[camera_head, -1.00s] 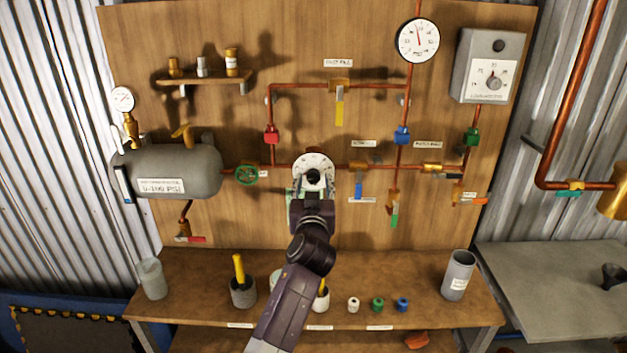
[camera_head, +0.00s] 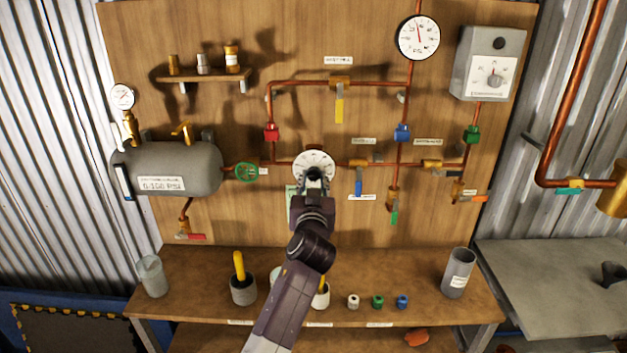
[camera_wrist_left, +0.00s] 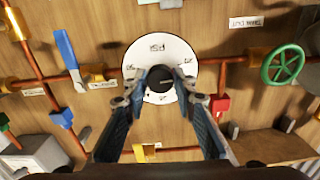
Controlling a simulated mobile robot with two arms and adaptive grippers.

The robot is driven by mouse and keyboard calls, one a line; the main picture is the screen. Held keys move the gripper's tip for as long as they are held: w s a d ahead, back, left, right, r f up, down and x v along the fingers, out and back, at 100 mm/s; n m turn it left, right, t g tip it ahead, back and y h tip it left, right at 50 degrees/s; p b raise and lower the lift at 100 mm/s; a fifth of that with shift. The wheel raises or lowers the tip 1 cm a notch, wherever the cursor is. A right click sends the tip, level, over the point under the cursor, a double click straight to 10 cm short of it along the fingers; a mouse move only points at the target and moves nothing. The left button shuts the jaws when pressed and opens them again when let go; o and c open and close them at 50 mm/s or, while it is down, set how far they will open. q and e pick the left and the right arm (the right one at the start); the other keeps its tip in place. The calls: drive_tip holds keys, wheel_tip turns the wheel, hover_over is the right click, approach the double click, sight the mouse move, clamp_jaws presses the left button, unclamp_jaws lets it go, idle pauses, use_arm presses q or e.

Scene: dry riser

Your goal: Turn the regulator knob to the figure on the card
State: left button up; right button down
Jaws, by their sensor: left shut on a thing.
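The regulator's round white dial (camera_head: 314,162) is on the wooden board, in the pipe run between the green handwheel and the blue lever. It also shows in the left wrist view (camera_wrist_left: 160,45). In that view the dark knob (camera_wrist_left: 160,79) sits at its centre, between the fingertips of my left gripper (camera_wrist_left: 160,92). My left gripper (camera_head: 314,178) is shut on the knob. The dial's figures are too small to read surely. A pale green card (camera_head: 291,197) shows partly behind my left arm; its figure is hidden. My right gripper is not in view.
A green handwheel (camera_head: 245,171) is left of the dial and a blue lever (camera_head: 358,186) is right of it. A bench (camera_head: 200,280) below carries cups and fittings. A round gauge (camera_head: 418,37) and a grey box (camera_head: 488,62) are higher up.

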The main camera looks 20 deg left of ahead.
use_arm(q)
drive_tip(key=m, duration=0.5)
drive_tip(key=shift+m+p, duration=0.3)
drive_tip(key=m+p, duration=0.1)
drive_tip(key=m, duration=0.4)
drive_tip(key=shift+m, duration=0.4)
drive_tip(key=o, duration=1.2)
drive_tip(key=shift+c, duration=0.2)
drive_tip(key=shift+s, duration=0.1)
drive_tip(key=v, duration=1.1)
drive_tip(key=shift+s+p, duration=0.3)
drive_tip(key=shift+s, duration=0.1)
